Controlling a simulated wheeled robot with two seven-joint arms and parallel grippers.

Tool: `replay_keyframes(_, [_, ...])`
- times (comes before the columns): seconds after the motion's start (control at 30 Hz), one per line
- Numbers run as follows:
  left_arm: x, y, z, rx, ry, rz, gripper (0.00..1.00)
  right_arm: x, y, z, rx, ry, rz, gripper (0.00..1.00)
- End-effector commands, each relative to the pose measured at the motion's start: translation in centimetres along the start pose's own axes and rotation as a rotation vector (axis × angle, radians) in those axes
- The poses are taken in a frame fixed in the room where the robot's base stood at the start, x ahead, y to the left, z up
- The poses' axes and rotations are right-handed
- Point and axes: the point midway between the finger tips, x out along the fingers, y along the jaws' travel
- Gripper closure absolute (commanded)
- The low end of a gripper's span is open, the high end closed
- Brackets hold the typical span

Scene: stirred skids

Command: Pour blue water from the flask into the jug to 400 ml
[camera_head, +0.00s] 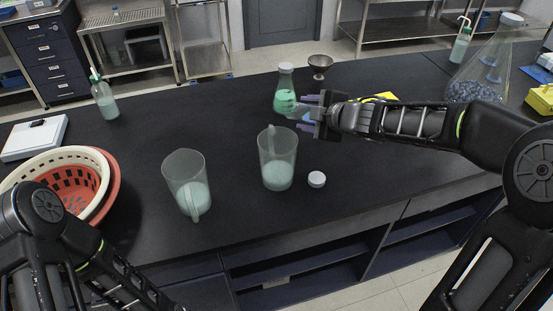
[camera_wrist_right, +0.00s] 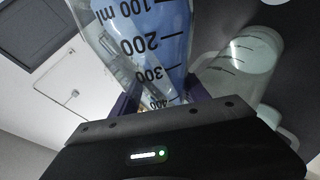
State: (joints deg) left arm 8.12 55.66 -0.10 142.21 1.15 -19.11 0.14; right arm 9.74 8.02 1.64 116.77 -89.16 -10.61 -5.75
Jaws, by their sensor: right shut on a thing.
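My right gripper (camera_head: 306,109) is shut on a clear flask (camera_wrist_right: 165,45) of blue water. The flask's printed marks run from 100 to 400 ml and appear upside down in the right wrist view. Its blue content lies slanted, so the flask looks tilted. In the head view the gripper mostly hides it. Two clear jugs with handles stand on the bench, one in the middle (camera_head: 277,150) and one to its left (camera_head: 183,172). Both show pale contents in the lower part; I cannot read their levels. The held flask is above and right of the middle jug. My left gripper is out of view.
A flask of green liquid (camera_head: 285,86) stands behind my right gripper, with a small metal funnel (camera_head: 320,63) nearby. A white cap (camera_head: 317,179) lies right of the middle jug. Nested baskets (camera_head: 110,190), a scale (camera_head: 34,138) and a wash bottle (camera_head: 105,104) are at left.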

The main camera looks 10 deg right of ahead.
Motion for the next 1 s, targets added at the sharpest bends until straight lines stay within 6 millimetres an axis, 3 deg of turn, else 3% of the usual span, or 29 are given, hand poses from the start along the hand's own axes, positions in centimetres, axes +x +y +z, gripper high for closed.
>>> replay_keyframes(1.0, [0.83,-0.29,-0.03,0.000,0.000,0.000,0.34,0.06,-0.04,0.26,-0.119,-0.074,0.002,1.00])
